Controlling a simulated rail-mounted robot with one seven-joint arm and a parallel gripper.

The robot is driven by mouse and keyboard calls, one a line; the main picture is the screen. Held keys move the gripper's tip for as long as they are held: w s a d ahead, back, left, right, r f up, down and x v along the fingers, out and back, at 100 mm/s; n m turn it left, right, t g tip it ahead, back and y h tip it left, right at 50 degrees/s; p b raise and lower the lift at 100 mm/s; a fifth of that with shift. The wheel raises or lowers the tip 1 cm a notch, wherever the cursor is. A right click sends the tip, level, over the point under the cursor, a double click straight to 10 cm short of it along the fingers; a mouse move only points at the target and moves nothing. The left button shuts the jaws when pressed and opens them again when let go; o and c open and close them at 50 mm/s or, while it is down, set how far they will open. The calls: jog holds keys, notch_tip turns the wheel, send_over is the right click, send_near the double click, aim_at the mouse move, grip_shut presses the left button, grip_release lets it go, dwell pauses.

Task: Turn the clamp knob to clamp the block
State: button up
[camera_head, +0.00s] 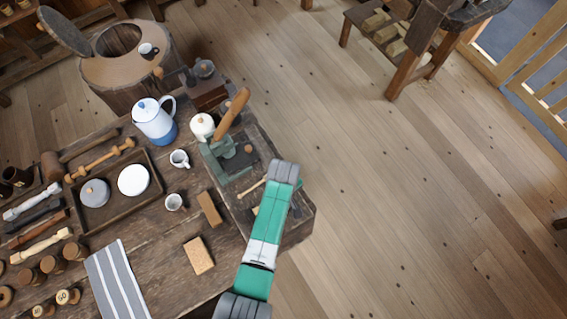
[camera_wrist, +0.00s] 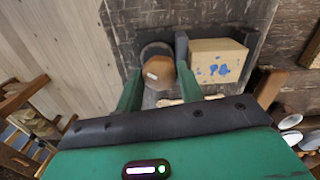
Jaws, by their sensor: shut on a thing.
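In the wrist view, the brown rounded clamp knob (camera_wrist: 158,72), with a small pale mark on its face, sits between the two green fingers of my gripper (camera_wrist: 160,76). The gripper is shut on it. A tan block (camera_wrist: 218,62) with blue marks lies to the right of the knob, beside a dark upright clamp jaw (camera_wrist: 181,48). I cannot tell from this angle how tightly the jaw meets the block. In the head view my green and white arm reaches over the bench's right end and hides the knob and the gripper's fingers.
The wooden bench (camera_head: 150,235) carries a green lever press (camera_head: 222,155) with a raised wooden handle, close to my arm. Two brown blocks (camera_head: 199,256) (camera_head: 209,208), small cups (camera_head: 174,202), a blue-white pot (camera_head: 154,121) and a tray (camera_head: 107,217) stand left. Open floor lies right.

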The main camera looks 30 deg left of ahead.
jog(key=m, duration=0.4)
jog(key=shift+r+m+p, duration=0.1)
jog(key=shift+m+p, duration=0.2)
jog(key=shift+p, duration=0.1)
jog(key=m, duration=0.3)
jog(key=shift+m, duration=0.3)
jog(key=m, duration=0.3)
jog(key=shift+m+p, duration=0.3)
jog(key=shift+p, duration=0.1)
jog(key=shift+m, duration=1.8)
jog(key=o, duration=0.7)
notch_tip(320, 180, up, 8)
jog(key=shift+f+p, duration=0.1)
jog(key=shift+p, duration=0.85)
